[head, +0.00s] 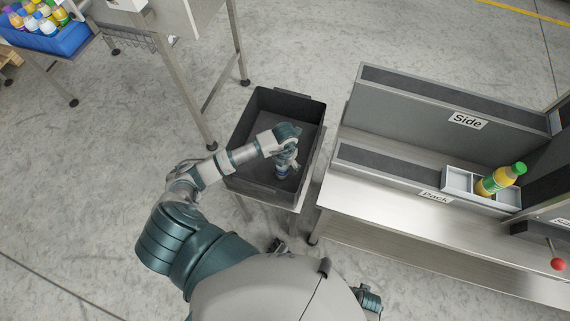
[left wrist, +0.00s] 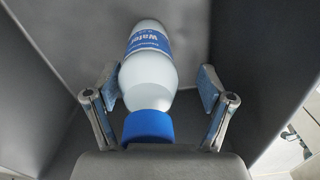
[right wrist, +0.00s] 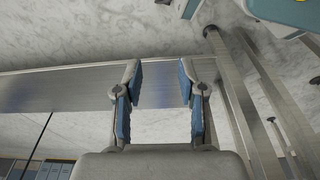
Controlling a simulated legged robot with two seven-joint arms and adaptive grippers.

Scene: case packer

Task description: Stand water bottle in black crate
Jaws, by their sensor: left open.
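The water bottle (left wrist: 150,75), white with a blue label and blue cap, lies between the fingers of my left gripper (left wrist: 160,90) in the left wrist view. The cap is nearest the camera. The fingers stand apart, with a clear gap on the right and the left finger close to the bottle. In the head view my left gripper (head: 287,167) is down inside the black crate (head: 240,150) and mostly hides the bottle. I cannot tell whether the bottle is fully upright. My right gripper (right wrist: 160,85) is open and empty, outside the crate.
A steel bench (head: 400,220) with grey rails marked "Side" and "Pack" stands right of the crate. A yellow-green bottle (head: 501,179) leans in a grey tray (head: 459,181) there. A blue bin (head: 70,40) of bottles is at the upper left. The rest of the crate looks empty.

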